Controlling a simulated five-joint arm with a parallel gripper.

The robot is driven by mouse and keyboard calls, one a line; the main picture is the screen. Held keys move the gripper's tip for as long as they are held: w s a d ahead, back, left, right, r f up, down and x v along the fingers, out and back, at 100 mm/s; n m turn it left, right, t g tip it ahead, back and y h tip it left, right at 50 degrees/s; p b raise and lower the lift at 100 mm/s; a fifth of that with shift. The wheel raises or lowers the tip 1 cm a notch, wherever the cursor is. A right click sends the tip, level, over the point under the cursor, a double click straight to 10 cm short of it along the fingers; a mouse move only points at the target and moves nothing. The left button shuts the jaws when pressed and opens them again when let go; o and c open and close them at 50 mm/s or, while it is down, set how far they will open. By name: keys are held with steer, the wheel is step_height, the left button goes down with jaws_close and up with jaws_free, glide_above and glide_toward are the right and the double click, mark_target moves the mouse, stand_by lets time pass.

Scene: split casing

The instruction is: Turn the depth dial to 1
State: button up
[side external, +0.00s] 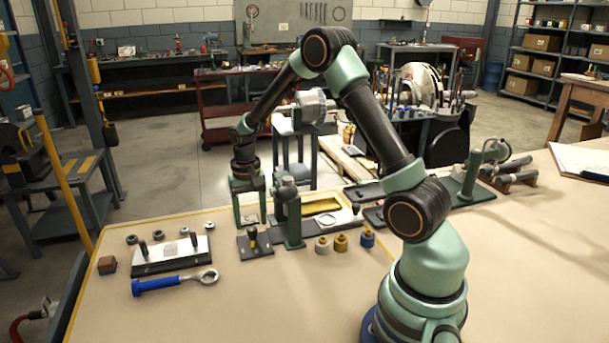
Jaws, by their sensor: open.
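My gripper (250,222) points straight down near the table's far edge, its two green fingers apart with nothing between them that I can make out. A green upright fixture (293,222) with a rounded dark head stands just right of it. A dark plate (262,249) with a small black-and-yellow upright knob lies in front of the fingers. I cannot tell which part is the depth dial, and no dial numbers are readable at this size.
A yellow-lined tray (322,207) is right of the fixture. Several small capped cylinders (340,243) stand in front of it. A dark block with a white top (172,256) and a blue-handled ring tool (160,285) lie at left. The front of the table is clear.

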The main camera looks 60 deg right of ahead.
mark_target(252, 228)
steer(key=shift+f, duration=1.35)
jaws_close()
steer(key=shift+n, duration=0.8)
jaws_free()
steer(key=shift+r, duration=0.1)
step_height(252, 228, up, 12)
